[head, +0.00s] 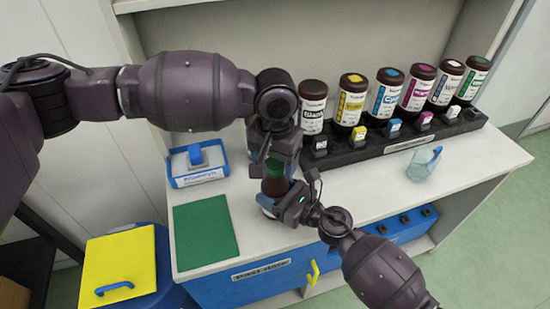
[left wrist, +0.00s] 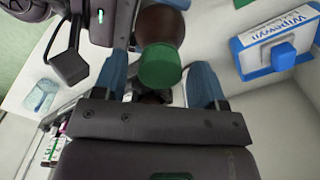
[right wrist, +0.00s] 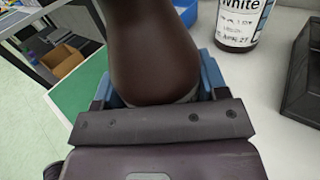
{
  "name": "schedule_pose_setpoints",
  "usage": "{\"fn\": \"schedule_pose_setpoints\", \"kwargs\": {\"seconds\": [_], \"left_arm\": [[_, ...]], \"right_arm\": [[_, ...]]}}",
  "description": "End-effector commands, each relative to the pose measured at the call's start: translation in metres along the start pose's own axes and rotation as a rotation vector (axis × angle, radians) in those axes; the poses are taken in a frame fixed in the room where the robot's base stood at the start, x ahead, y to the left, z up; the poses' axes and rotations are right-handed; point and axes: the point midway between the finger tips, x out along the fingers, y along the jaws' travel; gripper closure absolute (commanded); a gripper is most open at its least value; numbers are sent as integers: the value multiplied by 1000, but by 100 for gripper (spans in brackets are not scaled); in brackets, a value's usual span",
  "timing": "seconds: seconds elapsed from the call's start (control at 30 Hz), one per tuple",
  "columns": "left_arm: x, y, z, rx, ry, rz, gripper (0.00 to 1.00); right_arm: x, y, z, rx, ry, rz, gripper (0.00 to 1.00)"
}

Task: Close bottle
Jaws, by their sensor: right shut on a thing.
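A dark brown bottle (head: 273,187) with a green cap stands roughly upright above the counter's front part. My right gripper (head: 283,203) is shut on its body; the right wrist view shows the brown bottle (right wrist: 152,50) between the blue fingers. The green cap (left wrist: 160,66) is on the bottle's end in the left wrist view; I cannot tell how tight it sits. My left gripper (head: 272,160) is above the bottle, pointing down. Its blue fingers (left wrist: 161,80) are spread on both sides of the cap with gaps, so it is open.
A black rack (head: 400,140) with several labelled ink bottles (head: 385,95) stands at the back right. A blue-and-white wipes box (head: 195,165), a green mat (head: 205,232) and a clear blue beaker (head: 423,163) are on the counter. A yellow-lidded bin (head: 120,268) stands left.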

Motion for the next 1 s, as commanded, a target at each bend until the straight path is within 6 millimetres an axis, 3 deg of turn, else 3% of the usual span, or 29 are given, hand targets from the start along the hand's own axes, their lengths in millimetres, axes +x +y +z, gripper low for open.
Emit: {"fn": "schedule_pose_setpoints", "kwargs": {"seconds": [0.03,0.33,0.57,1.0], "left_arm": [[0,0,0,0,0,0,42],[0,0,0,0,0,0,86],[0,0,0,72,0,0,86],[0,0,0,674,0,1,86]], "right_arm": [[0,0,0,0,0,0,100],[0,0,0,0,0,0,100],[0,0,0,0,0,0,100],[0,0,0,0,0,0,100]]}}
